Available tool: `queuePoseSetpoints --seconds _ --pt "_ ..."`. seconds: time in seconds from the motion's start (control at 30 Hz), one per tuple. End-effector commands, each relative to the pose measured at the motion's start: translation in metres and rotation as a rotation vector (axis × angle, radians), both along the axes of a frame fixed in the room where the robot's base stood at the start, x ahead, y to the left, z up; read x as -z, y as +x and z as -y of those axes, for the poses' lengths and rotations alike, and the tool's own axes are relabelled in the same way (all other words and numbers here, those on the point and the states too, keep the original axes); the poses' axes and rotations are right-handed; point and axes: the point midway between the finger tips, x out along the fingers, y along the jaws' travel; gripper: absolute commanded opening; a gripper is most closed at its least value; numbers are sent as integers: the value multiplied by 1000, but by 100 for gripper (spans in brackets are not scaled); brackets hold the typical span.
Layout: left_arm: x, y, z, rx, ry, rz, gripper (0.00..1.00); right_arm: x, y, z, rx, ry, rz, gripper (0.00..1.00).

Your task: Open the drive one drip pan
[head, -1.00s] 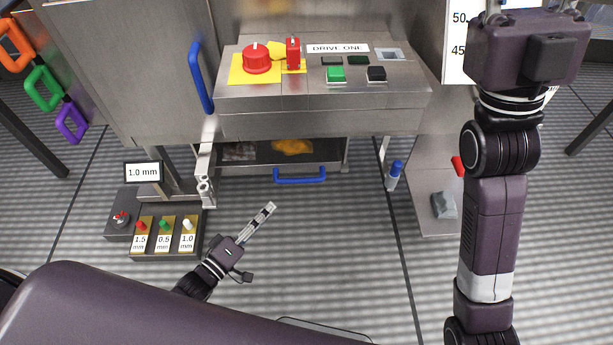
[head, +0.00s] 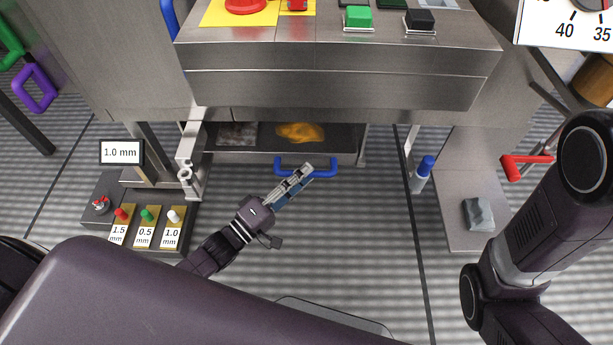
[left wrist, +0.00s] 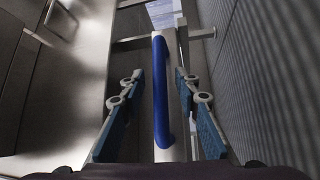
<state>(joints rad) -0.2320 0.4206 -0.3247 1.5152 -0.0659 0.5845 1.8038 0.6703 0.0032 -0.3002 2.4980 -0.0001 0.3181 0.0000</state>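The drip pan (head: 235,157) sits low under the drive one cabinet, with a yellow-brown lump and a grey patch inside. Its blue handle (head: 326,172) is on the front. My left gripper (head: 299,177) reaches up from below and its fingertips overlap the handle in the head view. In the left wrist view, the blue handle (left wrist: 160,95) stands between the two blue-padded fingers of the left gripper (left wrist: 159,78), with a gap on each side. The gripper is open. My right gripper is out of view; only my right arm's links show at right.
The drive one control box (head: 340,75) overhangs the pan. A metal bracket (head: 190,165) stands left of it, beside a gauge box (head: 147,228) with coloured knobs. A blue-capped bottle (head: 422,175) and a grey lump (head: 478,214) are at right. Floor before the pan is clear.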

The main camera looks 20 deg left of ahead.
Motion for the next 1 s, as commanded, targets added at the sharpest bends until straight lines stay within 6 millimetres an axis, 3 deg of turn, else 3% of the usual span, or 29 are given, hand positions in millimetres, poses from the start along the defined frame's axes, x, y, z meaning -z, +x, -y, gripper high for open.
queuePoseSetpoints --seconds 0.13,0.43,0.7,1.0 --pt "-1 10 6 0 0 2 30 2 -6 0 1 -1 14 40" --pt "-2 12 7 0 1 0 30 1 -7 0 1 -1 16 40" --pt "-2 12 7 0 1 0 0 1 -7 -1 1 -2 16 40" --pt "-2 12 7 -1 1 0 0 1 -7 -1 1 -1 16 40"
